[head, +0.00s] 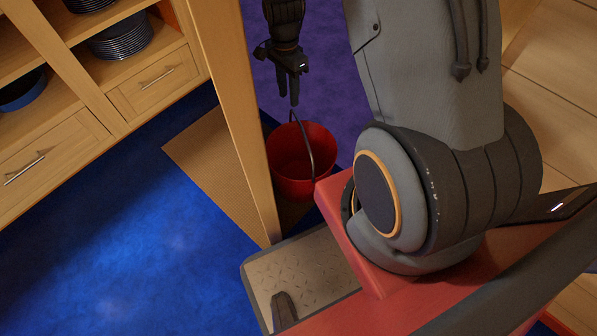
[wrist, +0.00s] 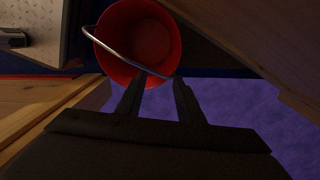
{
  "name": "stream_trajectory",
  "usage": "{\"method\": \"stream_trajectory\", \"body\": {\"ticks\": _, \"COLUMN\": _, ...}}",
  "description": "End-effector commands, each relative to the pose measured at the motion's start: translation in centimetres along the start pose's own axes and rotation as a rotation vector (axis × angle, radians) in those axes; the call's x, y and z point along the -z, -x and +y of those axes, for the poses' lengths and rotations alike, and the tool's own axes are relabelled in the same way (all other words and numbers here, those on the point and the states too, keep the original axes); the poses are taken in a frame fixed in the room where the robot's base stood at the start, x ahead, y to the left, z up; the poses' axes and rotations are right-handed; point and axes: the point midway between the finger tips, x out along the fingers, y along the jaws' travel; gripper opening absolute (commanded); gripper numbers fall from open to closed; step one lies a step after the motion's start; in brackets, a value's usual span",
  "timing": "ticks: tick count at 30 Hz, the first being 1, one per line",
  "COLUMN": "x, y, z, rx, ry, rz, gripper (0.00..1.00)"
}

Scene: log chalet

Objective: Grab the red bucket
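The red bucket (head: 288,178) stands upright on the floor behind a wooden post, which hides part of its left side. Its thin metal handle (head: 309,145) is raised in an arch over the opening. The handle (wrist: 118,53) runs across close to the fingertips there. I cannot tell whether it touches them.
The wooden post (head: 235,110) stands close to the left of the bucket and my gripper. A cabinet (head: 110,85) with plates and drawers is at the left. A tan mat (head: 205,160) lies by the post. Blue floor (head: 130,240) is clear at the lower left.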

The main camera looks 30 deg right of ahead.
Motion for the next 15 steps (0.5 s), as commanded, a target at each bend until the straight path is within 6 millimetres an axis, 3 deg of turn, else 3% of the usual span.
{"method": "stream_trajectory", "body": {"ticks": 1, "x": 0.7, "y": -3.8, "z": -1.0, "rx": -0.008, "ry": -0.057, "rz": -0.003, "gripper": 0.34}}
{"method": "stream_trajectory", "body": {"ticks": 6, "x": 2.3, "y": -10.9, "z": -3.1, "rx": -0.016, "ry": -0.237, "rz": -0.005, "gripper": 0.34}}
{"method": "stream_trajectory", "body": {"ticks": 9, "x": 2.8, "y": -13.6, "z": -3.7, "rx": -0.020, "ry": -0.309, "rz": -0.006, "gripper": 0.34}}
{"method": "stream_trajectory", "body": {"ticks": 15, "x": 3.3, "y": -16.1, "z": -4.2, "rx": -0.022, "ry": -0.372, "rz": -0.006, "gripper": 0.34}}
